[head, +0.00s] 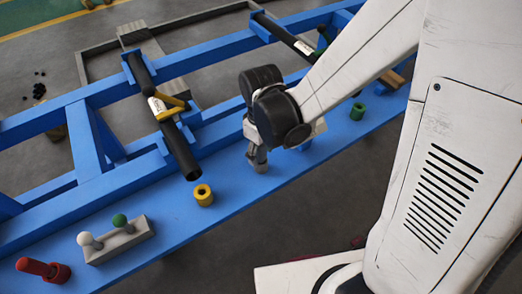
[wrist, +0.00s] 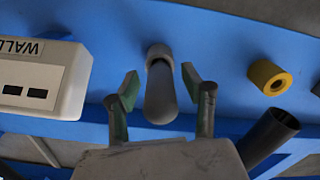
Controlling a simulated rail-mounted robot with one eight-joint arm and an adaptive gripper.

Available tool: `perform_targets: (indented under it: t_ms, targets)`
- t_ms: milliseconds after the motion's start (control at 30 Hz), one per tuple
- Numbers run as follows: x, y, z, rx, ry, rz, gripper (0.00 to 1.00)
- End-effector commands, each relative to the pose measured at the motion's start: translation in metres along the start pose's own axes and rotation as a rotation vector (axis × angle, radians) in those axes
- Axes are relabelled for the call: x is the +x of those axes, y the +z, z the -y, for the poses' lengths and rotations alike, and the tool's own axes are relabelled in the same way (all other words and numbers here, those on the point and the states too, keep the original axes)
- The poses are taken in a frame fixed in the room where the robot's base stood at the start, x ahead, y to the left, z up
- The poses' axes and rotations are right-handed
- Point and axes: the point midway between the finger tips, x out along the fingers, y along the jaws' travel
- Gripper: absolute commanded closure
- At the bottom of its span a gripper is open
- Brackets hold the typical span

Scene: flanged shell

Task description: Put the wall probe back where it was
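A grey rounded handle, which I take to be the wall probe (wrist: 161,95), stands between my fingers in the wrist view. Its far end meets a grey round piece (wrist: 159,52) on the blue bench; I cannot tell whether that is a holder. In the head view a grey part (head: 257,163) shows just under my gripper (head: 256,146). My gripper also shows in the wrist view (wrist: 161,97), its green-padded fingers on either side of the handle with narrow gaps. A pale box marked "WALL" (wrist: 45,80) sits left of it in the wrist view.
A yellow ring holder (head: 203,195) and a dark pipe (head: 178,150) bearing a yellow-handled tool (head: 168,106) are nearby. A grey block with white and green knobs (head: 117,240), a red probe in its holder (head: 45,269) and a green holder (head: 357,111) stand along the bench (head: 225,205).

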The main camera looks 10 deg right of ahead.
Motion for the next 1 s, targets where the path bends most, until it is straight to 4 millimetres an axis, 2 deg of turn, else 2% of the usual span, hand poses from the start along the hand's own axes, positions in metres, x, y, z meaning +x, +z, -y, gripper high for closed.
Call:
perform_targets:
  t_ms: [267,700,800,1000]
  targets:
    - [-0.009,0.0,0.0,0.0,0.0,0.0,0.56]
    - [-0.093,0.0,0.0,0.0,0.0,0.0,0.56]
    - [-0.107,0.0,0.0,0.0,0.0,0.0,0.56]
    - [-0.122,0.001,0.0,0.001,0.0,-0.001,0.56]
